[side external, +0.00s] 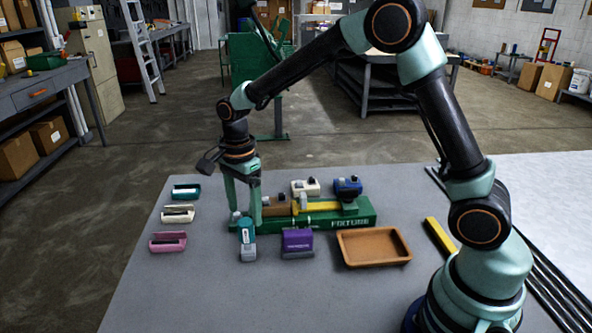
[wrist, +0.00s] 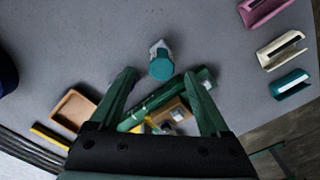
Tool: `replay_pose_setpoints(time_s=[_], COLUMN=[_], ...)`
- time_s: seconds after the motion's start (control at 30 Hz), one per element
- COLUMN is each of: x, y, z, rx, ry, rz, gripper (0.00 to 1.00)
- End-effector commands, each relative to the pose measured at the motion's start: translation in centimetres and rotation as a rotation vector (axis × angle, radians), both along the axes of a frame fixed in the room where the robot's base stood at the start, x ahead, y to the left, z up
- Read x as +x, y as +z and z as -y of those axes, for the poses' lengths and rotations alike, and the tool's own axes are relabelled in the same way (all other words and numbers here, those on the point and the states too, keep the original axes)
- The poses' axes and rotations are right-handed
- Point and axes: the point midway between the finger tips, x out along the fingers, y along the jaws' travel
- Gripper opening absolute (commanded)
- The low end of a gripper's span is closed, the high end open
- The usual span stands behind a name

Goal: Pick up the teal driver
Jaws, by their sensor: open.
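The fingers (wrist: 160,76) also show spread apart in the wrist view, with nothing held. I cannot tell whether a finger touches the driver.
The green fixture (side external: 330,221) lies close behind, bearing brown and yellow pieces. A purple block (side external: 297,242) stands to the right, then a brown tray (side external: 374,262). Cream (side external: 305,187) and blue (side external: 347,186) blocks stand behind. Teal, cream and pink holders (side external: 167,246) line the left edge.

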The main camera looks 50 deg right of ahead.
Motion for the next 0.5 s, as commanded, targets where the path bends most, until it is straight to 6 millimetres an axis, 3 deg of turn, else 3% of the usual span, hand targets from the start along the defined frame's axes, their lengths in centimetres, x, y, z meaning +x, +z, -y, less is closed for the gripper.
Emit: replay_pose_setpoints(time_s=[0.1,0.33,0.5], x=[0.0,0.0,0.1], y=[-1.6,-3.2,-5.7], z=[0.0,0.1,0.2], rx=[0.000,0.000,0.000], ry=[0.000,0.001,0.001], rz=[-0.002,-0.002,-0.003], gripper=[0.80,0.80,0.80])
